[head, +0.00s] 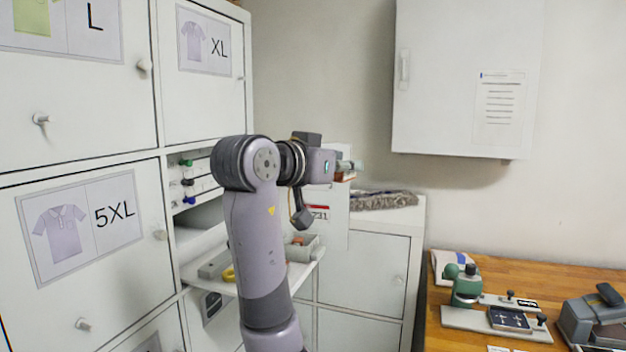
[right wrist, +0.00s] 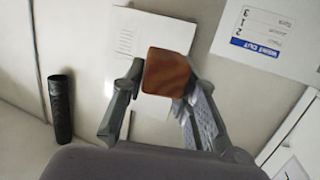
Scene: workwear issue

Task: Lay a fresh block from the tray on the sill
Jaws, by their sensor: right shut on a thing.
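My right gripper (head: 349,167) is at the end of the raised arm in the middle of the head view. In the right wrist view (right wrist: 166,77) its two fingers are shut on a reddish-brown block (right wrist: 166,72). A sliver of the block (head: 346,178) shows under the fingers in the head view. A small grey tray (head: 312,242) with something orange-brown in it stands on a white pull-out shelf below the gripper, partly behind my arm. I cannot tell for certain which surface is the sill. My left gripper is not in view.
White lockers (head: 85,225) fill the left. A low cabinet (head: 370,270) with a grey fluffy item (head: 384,200) on top stands behind the arm. A wall cabinet (head: 460,80) hangs right. A wooden bench (head: 570,275) holds devices. A black cylinder (right wrist: 60,108) shows in the wrist view.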

